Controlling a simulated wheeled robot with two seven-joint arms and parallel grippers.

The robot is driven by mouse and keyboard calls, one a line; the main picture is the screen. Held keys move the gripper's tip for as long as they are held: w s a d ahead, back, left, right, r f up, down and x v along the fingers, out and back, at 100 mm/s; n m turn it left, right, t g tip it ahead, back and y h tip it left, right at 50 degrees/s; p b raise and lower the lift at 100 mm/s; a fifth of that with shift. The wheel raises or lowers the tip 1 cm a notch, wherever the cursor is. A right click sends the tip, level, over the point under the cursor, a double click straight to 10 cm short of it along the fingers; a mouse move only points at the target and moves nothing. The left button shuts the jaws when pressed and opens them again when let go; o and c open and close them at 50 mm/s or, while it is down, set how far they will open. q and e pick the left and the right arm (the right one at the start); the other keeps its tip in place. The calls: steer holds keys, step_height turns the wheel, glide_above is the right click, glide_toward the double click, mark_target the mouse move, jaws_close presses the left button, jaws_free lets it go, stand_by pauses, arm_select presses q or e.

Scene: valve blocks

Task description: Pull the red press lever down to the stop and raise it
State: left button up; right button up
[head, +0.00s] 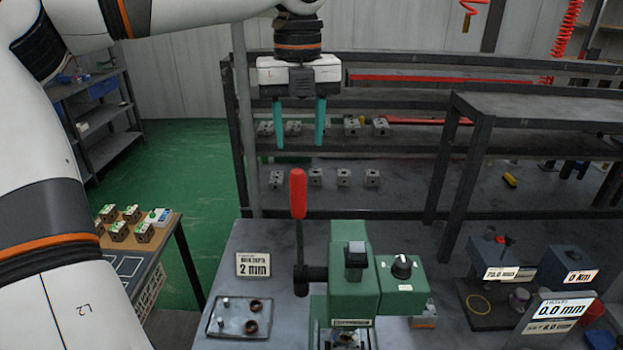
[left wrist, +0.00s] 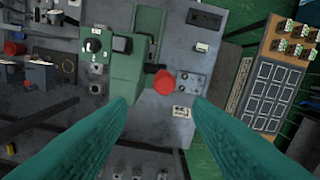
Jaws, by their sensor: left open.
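The red press lever (head: 298,194) stands upright on the left side of the green press (head: 352,285) in the head view. Its dark hub (head: 311,274) joins the press body. My left gripper (head: 299,137) is open and empty, with its teal fingers pointing down above the red handle. In the left wrist view the red handle's end (left wrist: 164,84) lies ahead between the two teal fingers (left wrist: 160,110), apart from both. The press (left wrist: 132,68) shows beside it. My right gripper is in neither view.
A "2 mm" sign (head: 253,265) and a metal plate with small parts (head: 237,317) sit left of the press. Gauges with displays (head: 561,310) stand at the right. A dark shelf rack (head: 400,145) holds metal blocks behind. A side table (head: 140,255) carries several blocks.

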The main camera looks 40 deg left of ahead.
mark_target(298, 193)
arm_select(q)
steer(key=shift+s+d+f, duration=0.25)
steer(key=shift+s+f, duration=0.45)
step_height(298, 193, down, 3)
steer(key=shift+s+f+p, duration=0.1)
steer(key=shift+f+p, duration=0.1)
steer(key=shift+p, duration=0.4)
steer(key=f, duration=0.3)
steer(key=f+p, duration=0.1)
steer(key=f, duration=0.1)
steer(key=shift+w+a+f, duration=0.15)
steer(key=shift+w+f, duration=0.15)
steer(key=shift+s+f, duration=0.1)
steer(key=shift+f, duration=0.4)
jaws_close()
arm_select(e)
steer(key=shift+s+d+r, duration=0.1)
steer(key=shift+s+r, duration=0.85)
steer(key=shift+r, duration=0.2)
